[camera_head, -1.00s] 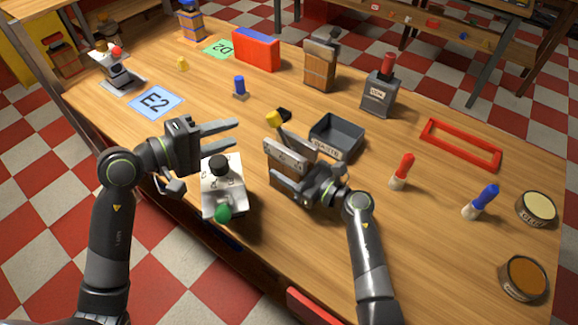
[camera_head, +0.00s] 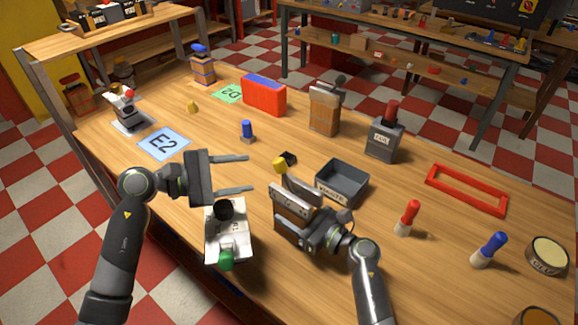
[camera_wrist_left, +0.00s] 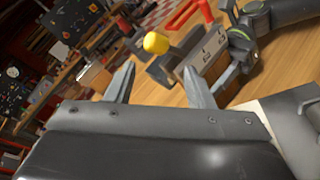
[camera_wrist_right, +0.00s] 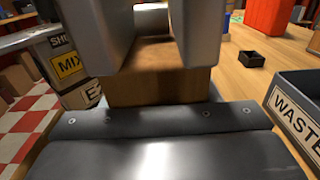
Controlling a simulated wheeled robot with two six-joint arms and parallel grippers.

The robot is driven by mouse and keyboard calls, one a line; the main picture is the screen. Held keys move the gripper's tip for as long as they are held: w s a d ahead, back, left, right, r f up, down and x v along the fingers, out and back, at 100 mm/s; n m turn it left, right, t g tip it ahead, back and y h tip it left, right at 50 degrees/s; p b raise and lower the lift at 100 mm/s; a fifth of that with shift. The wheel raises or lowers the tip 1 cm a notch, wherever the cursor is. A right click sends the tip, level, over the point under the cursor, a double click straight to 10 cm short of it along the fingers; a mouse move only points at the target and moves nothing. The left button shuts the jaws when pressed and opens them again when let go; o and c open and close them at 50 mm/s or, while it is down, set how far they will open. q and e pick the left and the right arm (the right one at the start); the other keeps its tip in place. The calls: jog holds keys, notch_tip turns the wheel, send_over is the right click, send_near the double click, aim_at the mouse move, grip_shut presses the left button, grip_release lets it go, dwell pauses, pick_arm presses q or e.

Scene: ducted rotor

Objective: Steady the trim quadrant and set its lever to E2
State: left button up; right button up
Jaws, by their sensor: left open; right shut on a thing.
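The trim quadrant appears to be the wooden block with a pale metal plate (camera_head: 292,209), standing near the table's front. It also shows in the left wrist view (camera_wrist_left: 213,52). A lever with a yellow knob (camera_head: 280,166) rises from it, knob leaning to its far left side; the lever's setting cannot be read. My right gripper (camera_head: 298,212) is shut on the block, its wood (camera_wrist_right: 158,70) between the fingers in the right wrist view. My left gripper (camera_head: 250,173) is open and empty, left of the knob; the knob shows beyond its fingertips in the left wrist view (camera_wrist_left: 156,43).
A white box with a black knob and green handle (camera_head: 226,235) stands below my left gripper. A blue E2 card (camera_head: 163,144) lies at left. A grey WASTE tray (camera_head: 343,182) is close behind the block. A blue-topped peg (camera_head: 247,130) stands beyond my left fingers.

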aim_at(286, 179)
pick_arm(q)
jog(key=n, duration=0.1)
jog(key=w+n+g+h, duration=0.1)
jog(key=n+g, duration=0.1)
jog(key=shift+w+a+f+n, duration=0.15)
jog(key=shift+w+f+n, duration=0.15)
jog(key=shift+f, duration=0.1)
jog(key=d+n+g, duration=0.1)
jog(key=d, duration=0.2)
jog(key=w+d+n+g+h, duration=0.1)
jog(key=d+n, duration=0.1)
jog(key=d, duration=0.2)
jog(key=w+d+n+h, duration=0.1)
jog(key=d, duration=0.2)
jog(key=shift+d+r+n+g, duration=0.1)
jog(key=shift+d+n+g, duration=0.3)
grip_shut()
